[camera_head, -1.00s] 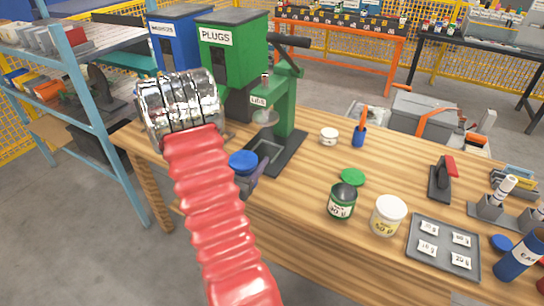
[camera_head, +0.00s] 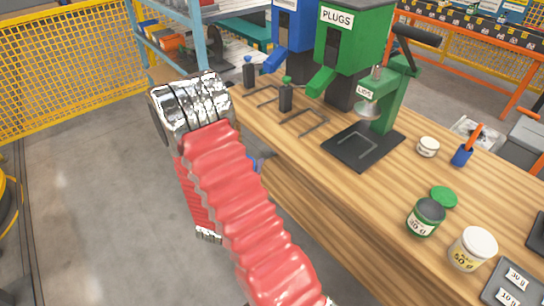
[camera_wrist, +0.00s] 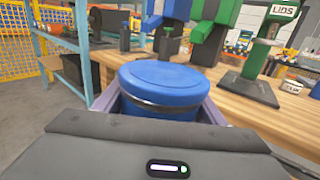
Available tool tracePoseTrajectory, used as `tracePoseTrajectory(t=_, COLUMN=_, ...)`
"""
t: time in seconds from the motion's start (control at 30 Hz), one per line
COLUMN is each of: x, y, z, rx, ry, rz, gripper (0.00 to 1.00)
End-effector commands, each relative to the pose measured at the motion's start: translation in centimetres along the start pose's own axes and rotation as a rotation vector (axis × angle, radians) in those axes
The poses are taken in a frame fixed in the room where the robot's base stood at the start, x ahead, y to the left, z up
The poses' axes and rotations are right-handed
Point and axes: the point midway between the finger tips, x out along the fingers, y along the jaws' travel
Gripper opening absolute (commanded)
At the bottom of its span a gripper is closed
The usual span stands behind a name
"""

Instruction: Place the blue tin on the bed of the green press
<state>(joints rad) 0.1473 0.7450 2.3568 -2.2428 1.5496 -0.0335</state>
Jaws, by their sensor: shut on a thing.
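The blue tin (camera_wrist: 170,88) has a flat blue lid and fills the middle of the wrist view. My gripper (camera_wrist: 160,105) is shut on it, one jaw on each side. In the head view my red-sleeved arm hides nearly all of the gripper and tin; only a small bit of blue shows past the sleeve, in front of the bench edge. The green press (camera_head: 390,95), labelled LIDS, stands on the bench to the right of my arm. Its dark flat bed (camera_head: 345,150) is bare, with a bracket outline on it. The press also shows at the upper right of the wrist view (camera_wrist: 257,55).
A green PLUGS dispenser (camera_head: 350,45) and a blue dispenser (camera_head: 290,28) stand behind the press bed. Dark bottles (camera_head: 286,95) stand left of it. A green tin (camera_head: 426,216), a white tub (camera_head: 473,249) and a green lid (camera_head: 444,196) stand or lie to the right.

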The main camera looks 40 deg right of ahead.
Motion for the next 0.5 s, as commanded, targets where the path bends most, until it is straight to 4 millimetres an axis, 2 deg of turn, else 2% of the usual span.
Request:
tracePoseTrajectory(t=0.03, x=-1.1, y=1.4, z=-0.3, rx=-0.001, ry=0.001, rz=0.034, gripper=0.12)
tracePoseTrajectory(t=0.1, x=-2.4, y=3.1, z=-0.6, rx=-0.001, ry=0.001, rz=0.076, gripper=0.12)
tracePoseTrajectory(t=0.5, x=-11.0, y=11.6, z=-2.4, rx=0.0, ry=0.002, rz=0.312, gripper=0.12)
